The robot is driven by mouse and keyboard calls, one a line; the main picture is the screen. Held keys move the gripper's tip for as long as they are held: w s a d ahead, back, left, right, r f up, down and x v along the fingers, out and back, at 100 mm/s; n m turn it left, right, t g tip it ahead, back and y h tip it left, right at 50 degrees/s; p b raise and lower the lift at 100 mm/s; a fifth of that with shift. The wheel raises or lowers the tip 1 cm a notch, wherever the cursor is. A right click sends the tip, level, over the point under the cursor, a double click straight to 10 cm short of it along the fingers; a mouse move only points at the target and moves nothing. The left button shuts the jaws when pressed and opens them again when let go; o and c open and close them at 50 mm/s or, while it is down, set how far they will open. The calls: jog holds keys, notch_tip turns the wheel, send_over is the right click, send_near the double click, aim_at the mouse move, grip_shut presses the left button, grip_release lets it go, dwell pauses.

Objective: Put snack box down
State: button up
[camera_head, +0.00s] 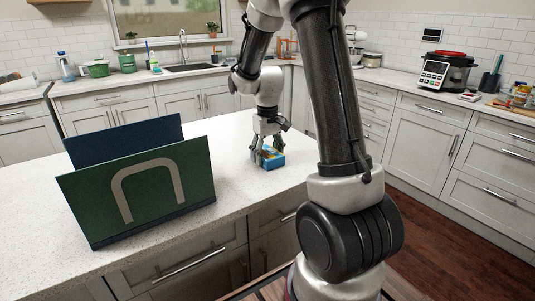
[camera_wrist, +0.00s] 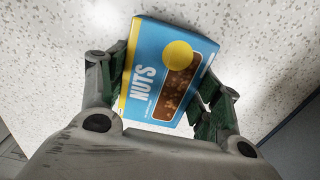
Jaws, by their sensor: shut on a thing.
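The snack box (camera_wrist: 165,72) is blue with a yellow edge, the word NUTS and a picture of nuts in a brown panel. My gripper (camera_wrist: 163,90) has one finger on each side of it in the wrist view and is shut on it. In the head view the box (camera_head: 271,160) is at or just above the white speckled island counter (camera_head: 235,140), right of the green and blue holder. My gripper (camera_head: 266,152) points down over it. I cannot tell whether its underside touches the counter.
A green and dark blue holder with a grey arch mark (camera_head: 190,185) stands on the left of the island. The counter around the box is clear. The island's front edge is close to the box. A sink (camera_head: 195,67) and a cooker (camera_head: 447,72) are on the back counters.

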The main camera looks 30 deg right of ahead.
aim_at(268, 152)
jog(key=o, duration=1)
jog(key=shift+o, duration=0.2)
notch_tip(268, 152, up, 12)
jog(key=s+a+r+t, duration=0.1)
jog(key=s+a+r, duration=0.1)
jog(key=s, duration=0.6)
jog(key=s+a+r+t, duration=0.1)
jog(key=s+r+t, duration=0.1)
jog(key=s, duration=0.5)
jog(key=s+a+r+t, duration=0.1)
jog(key=s+a, duration=0.1)
jog(key=s, duration=0.6)
jog(key=shift+s+a+r, duration=0.3)
jog(key=shift+s+r, duration=0.05)
jog(key=shift+r, duration=0.05)
